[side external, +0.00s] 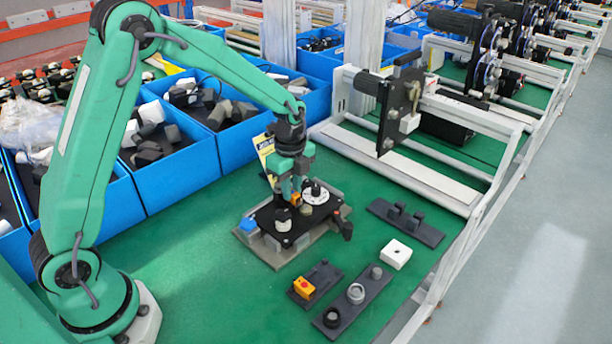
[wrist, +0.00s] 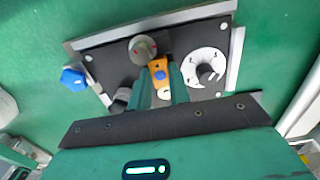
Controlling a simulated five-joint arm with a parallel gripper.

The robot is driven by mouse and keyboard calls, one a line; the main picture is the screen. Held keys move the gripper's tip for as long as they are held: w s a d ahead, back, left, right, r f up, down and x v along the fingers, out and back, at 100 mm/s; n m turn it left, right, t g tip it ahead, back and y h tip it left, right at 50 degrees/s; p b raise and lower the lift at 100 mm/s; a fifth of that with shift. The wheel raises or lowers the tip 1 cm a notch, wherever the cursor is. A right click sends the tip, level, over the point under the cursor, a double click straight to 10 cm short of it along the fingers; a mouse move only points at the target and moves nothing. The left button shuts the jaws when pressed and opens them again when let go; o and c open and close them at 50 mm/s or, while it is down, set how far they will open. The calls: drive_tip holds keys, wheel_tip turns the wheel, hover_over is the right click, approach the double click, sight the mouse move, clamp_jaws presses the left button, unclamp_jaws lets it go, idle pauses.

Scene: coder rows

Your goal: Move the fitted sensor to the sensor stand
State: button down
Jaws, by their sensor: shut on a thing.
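My gripper (side external: 288,190) points down over a black panel (side external: 262,217) on a grey base. Its green fingers (wrist: 161,88) are shut on a small orange sensor (wrist: 159,70) with a blue dot, which also shows orange in the side view (side external: 296,199). The sensor is at the panel, between a grey knob (wrist: 142,48) and a white dial (wrist: 205,57). I cannot tell whether it is seated or slightly raised. A small dark stand (side external: 323,278), likely the sensor stand, lies in front of the panel. It carries another orange-yellow block (side external: 303,288) at its near end.
A dark strip (side external: 375,286) with several round parts lies beside the small stand. A white block (side external: 396,254) and a dark two-post holder (side external: 418,228) are to the right. Blue bins (side external: 185,178) stand behind, and a white frame (side external: 430,185) bounds the right. Green table is clear in front.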

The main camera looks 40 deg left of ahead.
sight(295, 195)
drive_tip(key=shift+r, duration=1.85)
drive_tip(key=shift+d, duration=0.15)
drive_tip(key=shift+s+d, duration=0.15)
drive_tip(key=shift+d, duration=0.35)
drive_tip(key=s+d, duration=0.4)
drive_tip(key=d, duration=0.4)
drive_tip(key=s+d, duration=0.3)
drive_tip(key=d, duration=0.6)
drive_tip(key=shift+s+f, duration=0.2)
drive_tip(key=shift+s, duration=0.15)
drive_tip(key=shift+f, duration=0.15)
drive_tip(key=shift+f, duration=1.8)
